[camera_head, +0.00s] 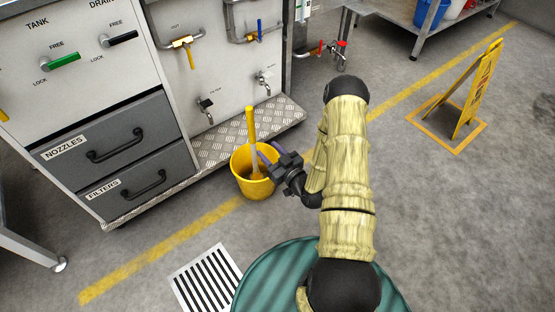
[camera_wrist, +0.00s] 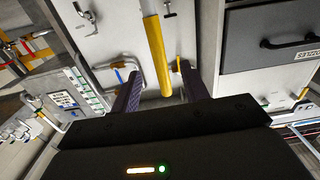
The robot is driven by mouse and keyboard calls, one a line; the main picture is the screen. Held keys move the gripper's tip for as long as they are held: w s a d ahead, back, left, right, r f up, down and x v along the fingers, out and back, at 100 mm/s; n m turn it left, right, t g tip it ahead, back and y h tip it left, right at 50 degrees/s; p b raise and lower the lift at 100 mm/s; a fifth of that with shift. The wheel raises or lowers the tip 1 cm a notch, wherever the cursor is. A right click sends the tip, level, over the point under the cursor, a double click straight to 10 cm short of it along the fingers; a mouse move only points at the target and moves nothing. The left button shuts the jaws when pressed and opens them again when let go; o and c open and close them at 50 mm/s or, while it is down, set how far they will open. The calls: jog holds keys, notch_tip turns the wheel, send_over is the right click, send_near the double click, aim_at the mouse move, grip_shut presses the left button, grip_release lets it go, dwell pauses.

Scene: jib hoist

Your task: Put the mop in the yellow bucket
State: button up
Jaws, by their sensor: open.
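The yellow bucket (camera_head: 241,178) stands upright on the floor in front of the metal cabinet. The mop (camera_head: 251,125) stands nearly upright with its lower end inside the bucket, its yellow handle rising above the rim. My gripper (camera_head: 266,154) is open at the right side of the bucket, just above the rim and close to the mop. In the wrist view, the yellow handle (camera_wrist: 155,45) shows between the two spread fingers of my gripper (camera_wrist: 160,88). I cannot tell whether a finger touches it. The bucket does not show in the wrist view.
The cabinet with drawers (camera_head: 115,150) and a panel of pipes and taps (camera_head: 205,105) stands behind the bucket. A floor grate (camera_head: 207,277) lies in front. A yellow folding sign (camera_head: 475,90) stands at the right. Open floor lies between sign and bucket.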

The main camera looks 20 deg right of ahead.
notch_tip(320, 180, up, 8)
jog(key=g+h, duration=0.4)
jog(key=g, duration=0.4)
jog(key=s+a+r+m+g, duration=0.1)
jog(key=s+r+g, duration=0.1)
jog(key=s, duration=0.4)
jog(key=s+a+r+m+g+h, duration=0.1)
jog(key=s+r+g, duration=0.1)
jog(key=s+r, duration=0.3)
jog(key=s+a+r+m+g, duration=0.1)
jog(key=s+r+m+g, duration=0.1)
jog(key=s, duration=0.6)
jog(key=shift+r+h, duration=0.4)
jog(key=shift+r, duration=0.45)
jog(key=shift+w, duration=0.1)
jog(key=w+r+p+v, duration=0.1)
jog(key=w+p+v, duration=0.3)
jog(key=p+v, duration=1.2)
jog(key=w+r+p+v, duration=0.1)
jog(key=w+p+v, duration=0.3)
jog(key=p+v, duration=1.3)
jog(key=w+r+p+v, duration=0.1)
jog(key=w+p+v, duration=0.3)
jog(key=p+v, duration=1.3)
jog(key=shift+p, duration=0.7)
jog(key=shift+f, duration=0.1)
